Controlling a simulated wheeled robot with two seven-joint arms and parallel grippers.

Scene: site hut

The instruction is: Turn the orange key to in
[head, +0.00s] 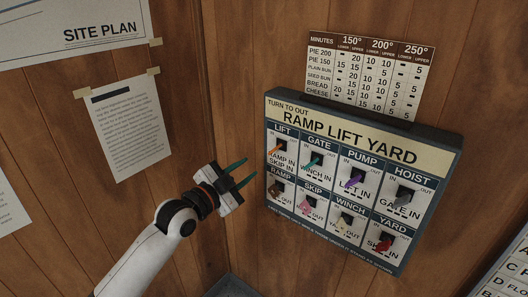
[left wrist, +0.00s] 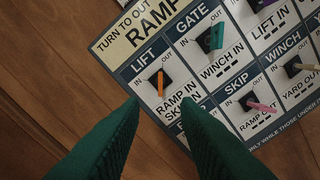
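The orange key (head: 275,150) sits in the LIFT switch at the top left of the key board (head: 453,158). In the left wrist view the orange key (left wrist: 159,83) stands in a dark square socket between the labels IN and OUT. I cannot tell for certain which label it is set to. My left gripper (head: 249,170) is open and empty, just left of the board. In the left wrist view its two green fingers (left wrist: 158,104) are spread below the orange key, apart from it. My right gripper is not in view.
Close around are the teal key (head: 317,161) under GATE, the brown key (head: 276,188) under RAMP and the pink key (head: 308,205) under SKIP. More keys sit farther right. A baking chart (head: 368,72) hangs above the board.

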